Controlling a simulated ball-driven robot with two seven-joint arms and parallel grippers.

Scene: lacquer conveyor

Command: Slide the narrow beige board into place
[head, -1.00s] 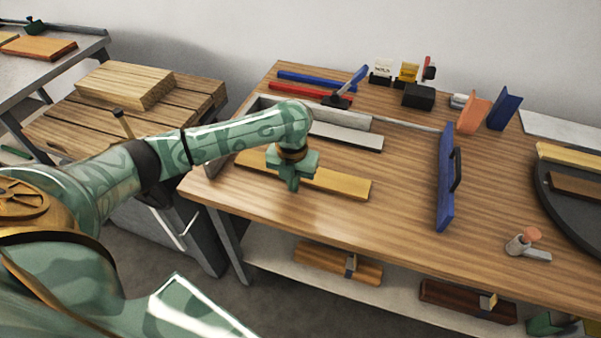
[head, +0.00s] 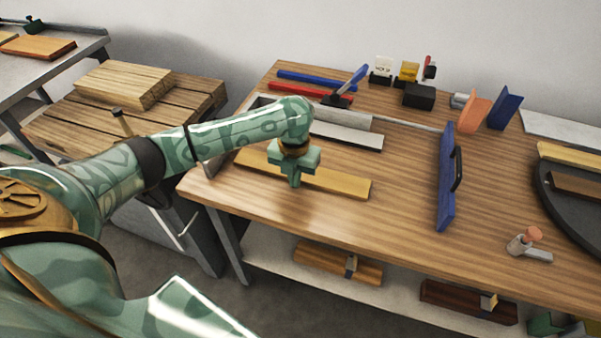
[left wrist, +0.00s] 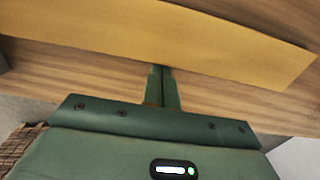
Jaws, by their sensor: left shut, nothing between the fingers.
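The narrow beige board (head: 338,182) lies flat on the wooden table, running from left to right below the grey metal fixture. In the left wrist view the board (left wrist: 170,35) crosses the top of the picture. My left gripper (head: 294,183) points down at the near long edge of the board, around its middle, hiding a part of it. In the left wrist view the fingers of my left gripper (left wrist: 162,72) are together, with nothing between them, and their tips are at the board's near edge. Whether they touch it I cannot tell. My right gripper is not in view.
A grey metal fixture (head: 345,136) with a rod lies behind the board. A blue plate with a black handle (head: 446,190) stands to the right. A black round tray (head: 545,205) is at the far right. The table between board and blue plate is clear.

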